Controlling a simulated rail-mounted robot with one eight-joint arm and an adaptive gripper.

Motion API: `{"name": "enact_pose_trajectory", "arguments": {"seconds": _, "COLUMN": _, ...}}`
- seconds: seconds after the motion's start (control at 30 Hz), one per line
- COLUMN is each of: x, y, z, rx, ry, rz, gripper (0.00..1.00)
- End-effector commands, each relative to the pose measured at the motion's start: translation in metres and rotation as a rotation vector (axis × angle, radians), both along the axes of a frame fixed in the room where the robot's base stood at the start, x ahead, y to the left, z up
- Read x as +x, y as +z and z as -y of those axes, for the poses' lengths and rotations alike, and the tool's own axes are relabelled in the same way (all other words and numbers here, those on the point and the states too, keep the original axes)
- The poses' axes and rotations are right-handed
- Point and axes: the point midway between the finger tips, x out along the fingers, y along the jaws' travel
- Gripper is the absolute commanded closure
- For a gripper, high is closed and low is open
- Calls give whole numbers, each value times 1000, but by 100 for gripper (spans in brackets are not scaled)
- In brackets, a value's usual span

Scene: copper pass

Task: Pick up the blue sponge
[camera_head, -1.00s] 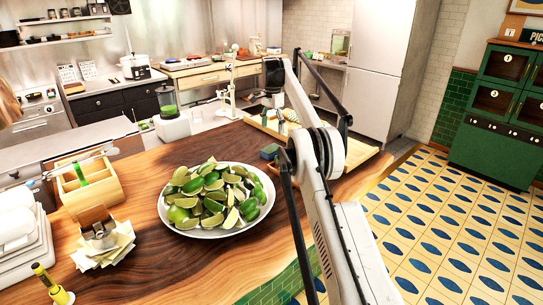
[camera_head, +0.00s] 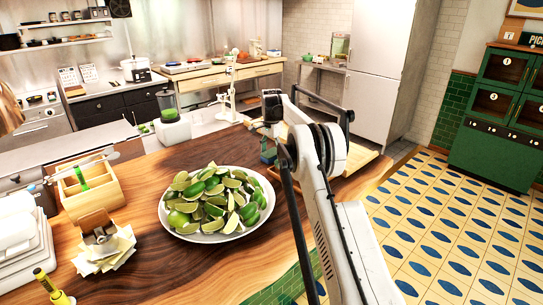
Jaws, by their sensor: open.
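A small blue block with a green part, which looks like the blue sponge (camera_head: 268,156), lies on the wooden counter just left of my arm's thick joint, behind the plate of limes. My arm hides part of its right side. My gripper (camera_head: 271,122) is at the far end of my arm, small and dark, above and slightly behind the sponge in the picture. It is open and holds nothing that I can see. Its fingertips are hard to make out, and I cannot tell how far it is from the sponge.
A white plate of limes (camera_head: 213,237) stands in front of the sponge. A wooden tray (camera_head: 362,160) lies behind my arm. A blender (camera_head: 168,107) and a white stand (camera_head: 231,95) are farther back. A wooden box (camera_head: 92,190) and paper notes (camera_head: 104,251) are at left.

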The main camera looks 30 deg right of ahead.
Motion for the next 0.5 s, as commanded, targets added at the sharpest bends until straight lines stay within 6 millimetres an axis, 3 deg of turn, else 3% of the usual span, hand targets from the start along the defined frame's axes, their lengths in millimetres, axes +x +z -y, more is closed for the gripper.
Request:
{"name": "enact_pose_trajectory", "arguments": {"seconds": 0.3, "x": 0, "y": -6, "z": 0, "rx": 0, "ry": 0, "rz": 0, "gripper": 33}}
{"name": "enact_pose_trajectory", "arguments": {"seconds": 0.5, "x": 0, "y": -6, "z": 0, "rx": 0, "ry": 0, "rz": 0, "gripper": 60}}
